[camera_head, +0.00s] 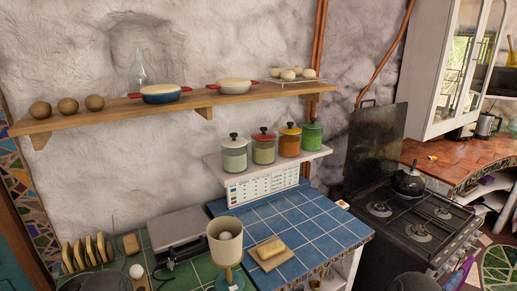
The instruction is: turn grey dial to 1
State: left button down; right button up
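The black stove (388,224) stands at the right with its splash lid raised. Small controls run along its front edge, seen at a steep angle. I cannot make out which of them, if any, is the grey dial, nor any numbers or setting. A grey metal appliance (178,232) sits on the green tiles at the left, and no dial is clear on it. Neither of my grippers is visible. Dark rounded shapes at the bottom edge may be parts of my arms.
A cream cup-shaped object (225,240) and a wooden block (271,249) are on the counter. Lidded jars stand on the small shelf (222,176). The blue tiles (322,218) are mostly clear.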

aim_at(170, 264)
jog(key=k+j, duration=0.15)
jog(key=j, duration=0.25)
jog(key=k+j, duration=0.1)
jog(key=j, duration=0.3)
jog(key=k+j, duration=0.15)
jog(key=j, duration=0.25)
jog(key=k+j, duration=0.15)
jog(key=j, duration=0.25)
